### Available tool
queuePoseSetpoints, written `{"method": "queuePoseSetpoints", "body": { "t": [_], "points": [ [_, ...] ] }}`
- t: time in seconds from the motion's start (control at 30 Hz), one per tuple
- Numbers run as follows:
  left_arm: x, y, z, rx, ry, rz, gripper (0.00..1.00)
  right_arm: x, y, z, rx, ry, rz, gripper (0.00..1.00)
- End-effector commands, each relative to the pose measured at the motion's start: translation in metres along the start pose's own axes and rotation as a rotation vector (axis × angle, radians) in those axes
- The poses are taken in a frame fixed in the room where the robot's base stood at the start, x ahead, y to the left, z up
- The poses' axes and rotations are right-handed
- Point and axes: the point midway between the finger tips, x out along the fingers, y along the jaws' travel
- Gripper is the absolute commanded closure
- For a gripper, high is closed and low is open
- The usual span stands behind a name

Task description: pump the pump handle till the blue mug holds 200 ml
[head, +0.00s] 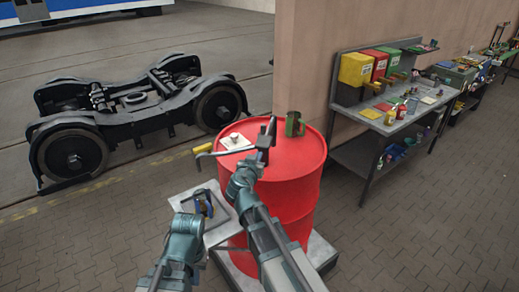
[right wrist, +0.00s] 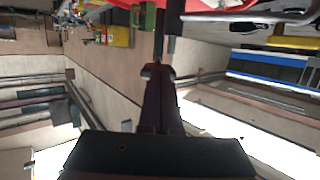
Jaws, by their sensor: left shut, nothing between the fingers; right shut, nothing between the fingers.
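The blue mug (head: 206,204) sits on a grey stand (head: 222,233) left of the drum. My left gripper (head: 192,204) is shut and empty close beside it, partly covering it. The mug's contents are not visible.
A green mug (head: 294,124) and a white card (head: 235,142) with a small item lie on the drum top. A workbench (head: 408,123) with yellow, red and green bins stands at right. A black bogie (head: 135,112) stands at left. A wall rises behind the drum.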

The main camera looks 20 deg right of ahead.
Motion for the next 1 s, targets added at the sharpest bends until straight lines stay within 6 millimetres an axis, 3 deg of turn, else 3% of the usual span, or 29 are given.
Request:
{"method": "queuePoseSetpoints", "body": {
  "t": [0.03,0.1,0.23,1.0],
  "points": [
    [0.001,0.000,0.000,0.000,0.000,0.000,1.00,-0.015,0.002,0.005,0.000,0.000,-0.003,1.00],
    [0.002,0.000,0.000,0.000,0.000,0.000,1.00,-0.027,0.001,0.009,0.000,0.000,-0.003,1.00],
    [0.002,0.000,0.000,0.000,0.000,0.000,1.00,-0.041,0.001,0.013,0.000,0.000,-0.001,1.00],
    [0.002,0.000,0.000,0.000,0.000,0.000,1.00,-0.043,0.000,0.013,0.000,0.000,0.001,1.00]
  ]
}}
